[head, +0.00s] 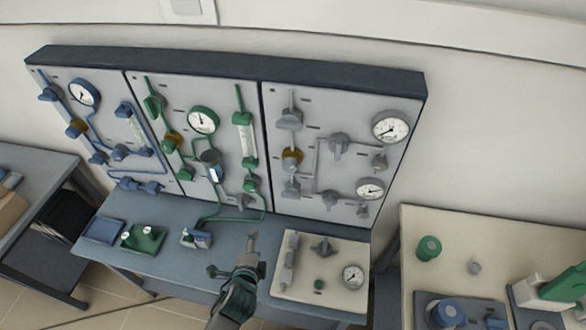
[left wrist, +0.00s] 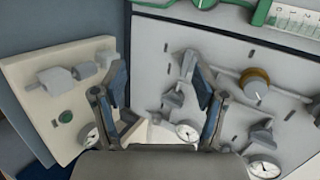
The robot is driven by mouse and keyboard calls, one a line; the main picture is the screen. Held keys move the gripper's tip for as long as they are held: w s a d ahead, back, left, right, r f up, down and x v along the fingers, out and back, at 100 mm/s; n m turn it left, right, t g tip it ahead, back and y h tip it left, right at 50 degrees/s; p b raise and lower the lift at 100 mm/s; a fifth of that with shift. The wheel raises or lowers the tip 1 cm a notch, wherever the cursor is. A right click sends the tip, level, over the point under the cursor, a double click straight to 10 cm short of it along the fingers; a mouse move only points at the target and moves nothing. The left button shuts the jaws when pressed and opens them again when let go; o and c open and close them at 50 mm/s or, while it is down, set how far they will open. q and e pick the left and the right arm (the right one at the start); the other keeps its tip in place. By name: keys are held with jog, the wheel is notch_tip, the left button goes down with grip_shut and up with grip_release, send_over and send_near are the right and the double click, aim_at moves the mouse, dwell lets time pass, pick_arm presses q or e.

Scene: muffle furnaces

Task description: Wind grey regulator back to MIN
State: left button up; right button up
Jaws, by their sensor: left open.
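The grey panel (head: 275,150) is the rightmost section of the wall board, with several grey knobs and valves. A grey star-shaped knob (head: 339,145) sits at its upper middle; I cannot tell for sure that it is the regulator, and no MIN mark is readable. Two round gauges, an upper one (head: 391,127) and a lower one (head: 371,189), are at its right side. My left gripper (head: 253,242) is in front of the bench, below the panel. In the left wrist view its fingers (left wrist: 158,95) are apart with nothing between them. My right gripper is not in view.
A beige plate (head: 300,292) with a grey valve (head: 322,247), a green button (head: 319,284) and a gauge (head: 353,276) lies right of my left gripper. Blue and green panels stand left. A brass knob (head: 292,157) is on the grey panel. A side table (head: 450,220) stands right.

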pick_arm(q)
jog(key=w+d+r+m+t+h, duration=0.1)
jog(key=d+r+m+t+h, duration=0.35)
jog(key=r+m, duration=0.75)
jog(key=y, duration=0.2)
send_near(289, 169)
jog(key=shift+t+h, duration=0.25)
jog(key=shift+t, duration=0.2)
jog(key=w, duration=0.5)
jog(key=w+f, duration=0.1)
jog(key=w, duration=0.2)
jog(key=shift+w+d+p, duration=0.2)
jog(key=shift+w+p, duration=0.05)
jog(key=shift+p, duration=0.1)
jog(key=shift+w+d, duration=0.95)
jog(key=shift+d, duration=0.25)
jog(key=shift+a, duration=0.55)
jog(key=c, duration=0.8)
jog(key=shift+a, duration=0.1)
jog(key=c, duration=0.3)
jog(key=shift+c, duration=0.2)
jog(key=shift+s+d, duration=0.1)
jog(key=shift+d, duration=0.1)
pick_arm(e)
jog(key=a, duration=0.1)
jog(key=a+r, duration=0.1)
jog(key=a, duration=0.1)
